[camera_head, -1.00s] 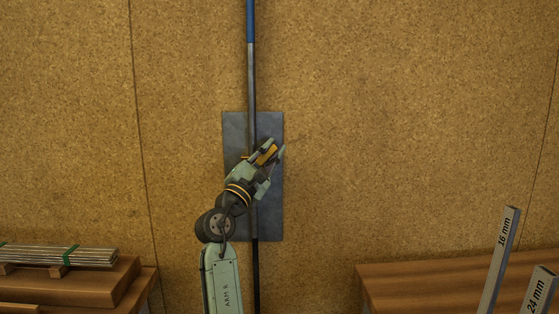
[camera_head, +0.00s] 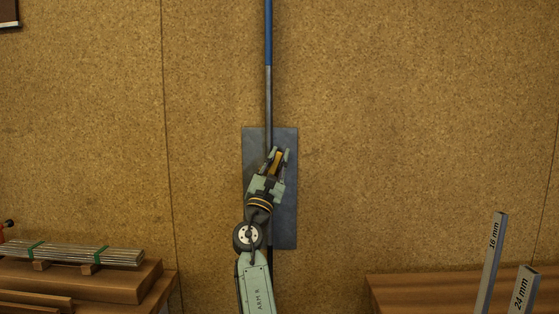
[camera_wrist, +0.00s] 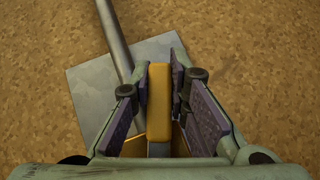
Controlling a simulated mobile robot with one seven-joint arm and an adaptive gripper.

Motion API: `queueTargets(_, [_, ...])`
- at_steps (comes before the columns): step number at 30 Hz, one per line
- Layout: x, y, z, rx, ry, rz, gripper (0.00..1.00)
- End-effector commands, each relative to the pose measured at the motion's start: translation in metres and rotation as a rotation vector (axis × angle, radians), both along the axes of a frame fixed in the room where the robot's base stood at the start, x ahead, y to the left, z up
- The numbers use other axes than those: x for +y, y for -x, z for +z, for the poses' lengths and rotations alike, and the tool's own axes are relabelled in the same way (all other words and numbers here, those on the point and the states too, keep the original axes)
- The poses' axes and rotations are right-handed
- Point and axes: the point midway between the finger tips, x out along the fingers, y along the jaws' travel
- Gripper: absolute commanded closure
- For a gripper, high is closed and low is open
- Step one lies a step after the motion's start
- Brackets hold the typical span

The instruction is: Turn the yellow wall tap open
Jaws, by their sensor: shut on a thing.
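The yellow tap handle (camera_wrist: 159,100) is a rounded bar between the two finger pads in the wrist view. My gripper (camera_head: 278,157) is shut on it in front of the grey wall plate (camera_head: 285,222). In the head view the yellow handle (camera_head: 277,160) shows between the fingers and stands near upright, its top tilted slightly right. The tap's body is mostly hidden behind my gripper. A pipe (camera_head: 268,95), blue above and grey below, runs down the wall to the plate; it also shows in the wrist view (camera_wrist: 114,40).
The cork wall (camera_head: 400,130) around the plate is clear. At lower left, metal bars (camera_head: 75,253) lie on wooden blocks (camera_head: 90,280). At lower right, a wooden bench (camera_head: 425,290) stands behind upright bars marked 16 mm (camera_head: 492,265) and 24 mm (camera_head: 522,292).

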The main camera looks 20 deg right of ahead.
Motion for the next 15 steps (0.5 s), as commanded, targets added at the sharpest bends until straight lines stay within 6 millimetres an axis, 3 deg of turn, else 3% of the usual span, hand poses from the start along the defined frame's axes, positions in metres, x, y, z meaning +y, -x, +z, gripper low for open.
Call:
queueTargets(9, [0.0019,-0.0003,0.0011,-0.001,0.002,0.004,1.0])
queueTargets(10, [0.0018,-0.0003,0.0013,-0.002,0.001,0.005,0.82])
queueTargets(15, [0.0014,-0.0003,0.001,-0.001,0.001,0.003,0.71])
